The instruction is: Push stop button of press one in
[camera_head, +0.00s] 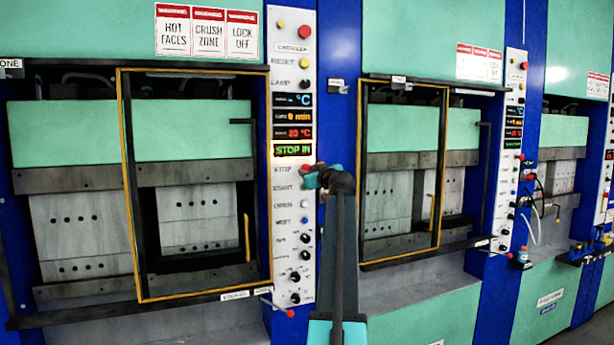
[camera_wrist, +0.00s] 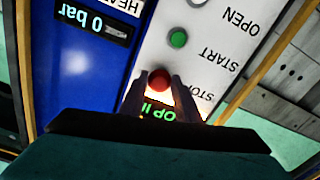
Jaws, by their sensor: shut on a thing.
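Press one (camera_head: 60,130) stands at the left with a narrow white control panel (camera_head: 292,220) on its right side. The red stop button shows in the wrist view (camera_wrist: 159,79), where the lettering is upside down. My gripper (camera_wrist: 161,82) is at the panel with its dark fingertips on either side of the button, shut on it. In the head view my gripper (camera_head: 316,178) reaches the panel at the STOP row and covers most of the button. The green display (camera_head: 293,150) above that row reads "STOP IN".
A green start button (camera_wrist: 178,38) sits close to the stop button. Black knobs (camera_head: 306,238) line the lower panel. Press one's yellow-edged guard frame (camera_head: 126,190) is left of the panel. A second press (camera_head: 400,135) stands to the right.

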